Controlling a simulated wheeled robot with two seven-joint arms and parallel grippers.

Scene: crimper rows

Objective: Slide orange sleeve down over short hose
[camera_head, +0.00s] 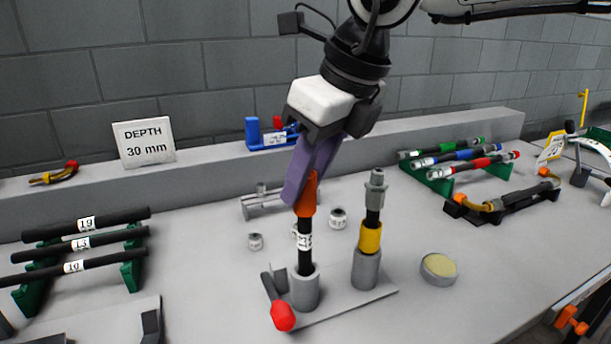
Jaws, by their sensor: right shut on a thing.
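The short black hose (305,262) stands upright in a grey cylindrical holder (304,292) on a flat plate, with a white label partway up. The orange sleeve (306,204) is at the hose's top end, above the label. My right gripper (304,188), with purple fingers, comes down from above and is shut on the orange sleeve. The fingers hide part of the sleeve, and I cannot tell how far it overlaps the hose. My left gripper is not in view.
Right of it, another hose with a yellow sleeve (370,237) and metal fitting (376,187) stands close. A red-knobbed lever (283,315) is in front. Small metal fittings (338,218) lie behind. Hose racks (131,270) stand at left; a round tin (438,269) at right.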

